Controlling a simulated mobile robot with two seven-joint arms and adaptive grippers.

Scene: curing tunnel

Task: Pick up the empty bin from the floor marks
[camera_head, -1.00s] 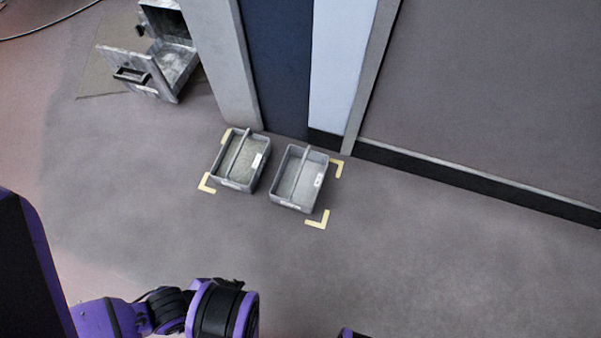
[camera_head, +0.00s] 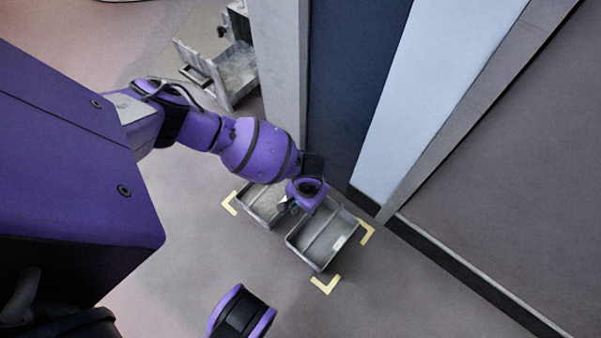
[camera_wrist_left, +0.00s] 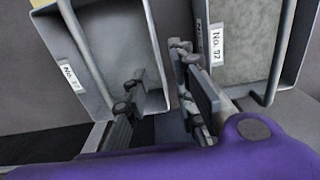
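Two grey bins with bar handles stand side by side on the floor. The empty bin (camera_head: 322,240) is on the right in the head view and shows a plain grey inside. In the left wrist view the empty bin (camera_wrist_left: 95,45) is on the left, with a white label. My left gripper (camera_head: 290,206) is over the neighbouring sides of the bins. In the wrist view its open fingers (camera_wrist_left: 155,75) appear on either side of the empty bin's near side wall; contact cannot be told. My right gripper is not in view.
The other bin (camera_head: 252,203), with speckled grey contents, is close beside; it also shows in the wrist view (camera_wrist_left: 243,45). Yellow corner marks (camera_head: 325,285) frame the pair. A wall post (camera_head: 455,105) and dark kerb (camera_head: 470,275) stand behind. An open metal box (camera_head: 235,75) is at upper left.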

